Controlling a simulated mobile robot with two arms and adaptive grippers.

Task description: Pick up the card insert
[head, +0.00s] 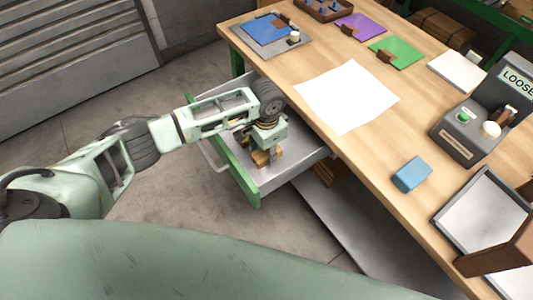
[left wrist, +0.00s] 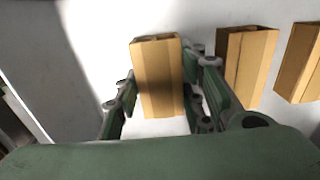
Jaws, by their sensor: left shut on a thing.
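My left gripper (head: 267,148) reaches down into the open drawer (head: 218,153) under the workbench. It is shut on a tan card insert (left wrist: 158,85), with one finger on each side of it in the left wrist view. The held insert looks like a small folded cardboard block, upright in that view. In the head view only tan bits of card (head: 262,158) show below the gripper, partly hidden by it. Whether the held insert touches the drawer floor I cannot tell. My right gripper is not in view.
Two more tan card pieces (left wrist: 246,65) (left wrist: 300,62) stand right of the held one in the left wrist view. The drawer's green front (head: 236,178) is pulled out from the bench. On the wooden bench (head: 330,140) are a white sheet (head: 347,96) and a blue block (head: 411,174).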

